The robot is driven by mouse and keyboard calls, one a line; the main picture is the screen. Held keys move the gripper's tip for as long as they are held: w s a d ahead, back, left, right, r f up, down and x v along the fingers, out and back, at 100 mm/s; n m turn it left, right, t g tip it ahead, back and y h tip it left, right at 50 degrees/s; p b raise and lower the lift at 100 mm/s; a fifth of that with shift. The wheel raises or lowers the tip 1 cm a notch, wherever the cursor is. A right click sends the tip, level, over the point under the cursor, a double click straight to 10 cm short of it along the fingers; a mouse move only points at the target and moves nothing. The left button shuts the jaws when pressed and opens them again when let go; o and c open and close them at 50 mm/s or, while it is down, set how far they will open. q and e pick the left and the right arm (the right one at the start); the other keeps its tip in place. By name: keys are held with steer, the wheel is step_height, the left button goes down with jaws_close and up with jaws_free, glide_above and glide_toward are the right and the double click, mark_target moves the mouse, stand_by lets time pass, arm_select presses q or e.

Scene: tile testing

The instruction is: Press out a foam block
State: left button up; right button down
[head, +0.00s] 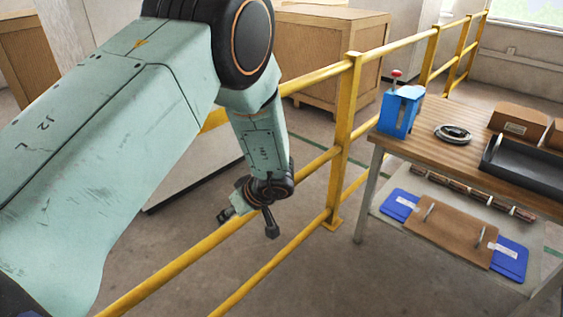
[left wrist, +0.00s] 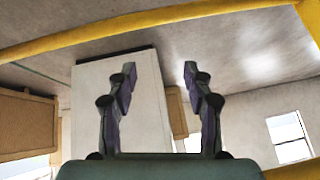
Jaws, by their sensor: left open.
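My left gripper (head: 247,222) hangs beside the yellow railing in the head view, left of the workbench and well apart from it. In the left wrist view its two fingers (left wrist: 159,72) are spread with nothing between them. A blue device (head: 401,110) with a red knob on top stands upright at the left end of the workbench (head: 432,131). I cannot make out a foam block in either view. My right gripper is not in view.
A yellow railing (head: 347,130) runs between my left arm and the bench. On the bench are a coiled dark item (head: 453,133), a black tray (head: 522,165) and brown boxes (head: 518,121). A brown board (head: 450,232) and blue pieces (head: 511,260) lie on the lower shelf.

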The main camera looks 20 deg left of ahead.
arm_select(q)
steer(key=s+f+m+t+h, duration=0.1)
steer(key=s+f+m, duration=0.8)
steer(key=s, duration=0.7)
steer(key=s+d+f+m+g+h, duration=0.1)
steer(key=s+d+h, duration=0.2)
steer(key=s, duration=0.5)
steer(key=s+d+f+m+g+h, duration=0.1)
steer(key=s+d+f+m+h, duration=0.1)
steer(key=s+d, duration=0.4)
steer(key=s+h, duration=0.1)
steer(key=s, duration=0.2)
steer(key=shift+c, duration=1.4)
steer(key=shift+s+a, duration=0.1)
steer(key=shift+s, duration=0.1)
